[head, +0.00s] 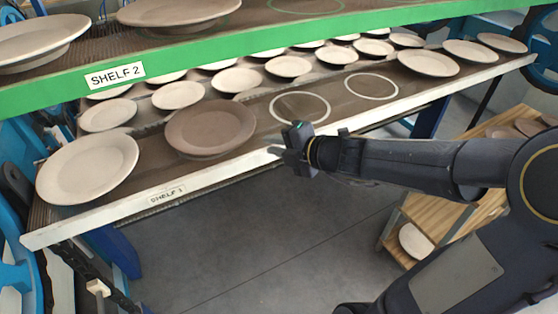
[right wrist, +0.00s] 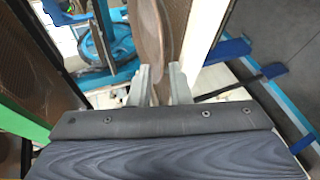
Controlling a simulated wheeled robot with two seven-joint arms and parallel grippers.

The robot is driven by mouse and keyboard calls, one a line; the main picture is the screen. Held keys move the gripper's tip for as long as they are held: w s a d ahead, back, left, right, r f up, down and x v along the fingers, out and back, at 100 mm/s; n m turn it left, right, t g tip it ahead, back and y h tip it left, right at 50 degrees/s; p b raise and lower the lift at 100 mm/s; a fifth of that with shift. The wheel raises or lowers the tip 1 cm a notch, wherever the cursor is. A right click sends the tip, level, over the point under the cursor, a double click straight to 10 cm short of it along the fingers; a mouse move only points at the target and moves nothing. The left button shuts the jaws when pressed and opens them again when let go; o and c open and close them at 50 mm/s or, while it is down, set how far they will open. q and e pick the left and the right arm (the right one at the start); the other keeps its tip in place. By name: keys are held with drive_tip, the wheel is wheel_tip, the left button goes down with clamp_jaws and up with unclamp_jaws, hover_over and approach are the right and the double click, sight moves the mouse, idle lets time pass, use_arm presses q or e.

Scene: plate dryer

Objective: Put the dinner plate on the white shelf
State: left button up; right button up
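The brown dinner plate (head: 210,128) lies flat on the white-edged shelf (head: 330,128), between a large pale plate on the left and empty white rings on the right. My right gripper (head: 276,151) is at the shelf's front edge, just right of the plate, with a small gap showing in the head view. In the right wrist view the plate (right wrist: 150,32) shows nearly edge-on beyond the two fingers (right wrist: 160,84). The fingers are apart and do not appear closed on its rim. My left gripper is not in view.
A large pale plate (head: 88,168) and several smaller ones stand on the same shelf. The green-edged shelf (head: 200,62) is above it. Two ringed spots (head: 300,107) are empty. A wooden rack (head: 470,215) with plates stands at right. Blue wheels (head: 543,50) flank the dryer.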

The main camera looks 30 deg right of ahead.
drive_tip(key=s+a+r+n+g+y, duration=0.1)
drive_tip(key=s+a+n+g, duration=0.15)
drive_tip(key=s+n, duration=0.65)
drive_tip(key=s+a+n+g+y, duration=0.1)
drive_tip(key=s+a+n, duration=0.25)
drive_tip(key=n, duration=1.15)
drive_tip(key=s+d+f+n+g+h, duration=0.1)
drive_tip(key=s+n, duration=0.4)
drive_tip(key=n, duration=0.6)
drive_tip(key=s+d+f+n+g+h, duration=0.1)
drive_tip(key=s+f+n+g+h, duration=0.1)
drive_tip(key=n, duration=1)
drive_tip(key=s+f+h, duration=0.1)
drive_tip(key=s+f, duration=0.1)
drive_tip(key=s, duration=0.1)
drive_tip(key=shift+s+d+f, duration=0.2)
drive_tip(key=shift+d+f, duration=0.15)
drive_tip(key=shift+f, duration=0.05)
drive_tip(key=shift+f, duration=0.1)
